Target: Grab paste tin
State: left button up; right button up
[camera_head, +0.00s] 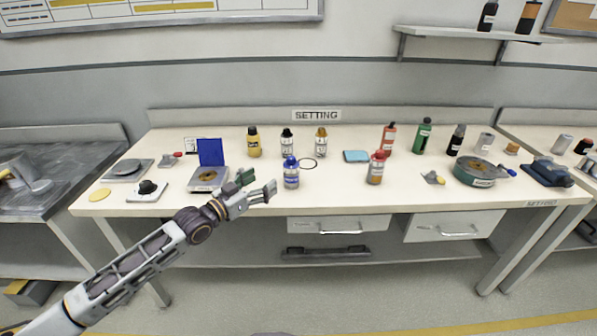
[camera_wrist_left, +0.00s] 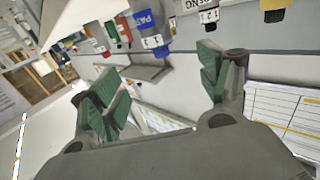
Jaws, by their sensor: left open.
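My left gripper (camera_head: 258,184) is open and empty, over the front edge of the table, far to the left of that tin. In the left wrist view its green-padded fingers (camera_wrist_left: 162,88) are spread wide with nothing between the pads. My right gripper is not in view.
A scale with a raised blue lid (camera_head: 211,152) stands left of the gripper. Several bottles line the back. The front middle of the table (camera_head: 335,190) is clear.

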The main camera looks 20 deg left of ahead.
aim_at(288, 164)
pick_arm(q)
jog(key=shift+w, duration=0.1)
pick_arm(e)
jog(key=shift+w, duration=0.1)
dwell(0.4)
pick_arm(q)
jog(key=shift+x, duration=1.1)
jog(key=shift+w+d, duration=0.25)
jog(key=shift+w, duration=0.15)
jog(key=shift+b+x, duration=0.5)
jog(key=shift+x, duration=2.15)
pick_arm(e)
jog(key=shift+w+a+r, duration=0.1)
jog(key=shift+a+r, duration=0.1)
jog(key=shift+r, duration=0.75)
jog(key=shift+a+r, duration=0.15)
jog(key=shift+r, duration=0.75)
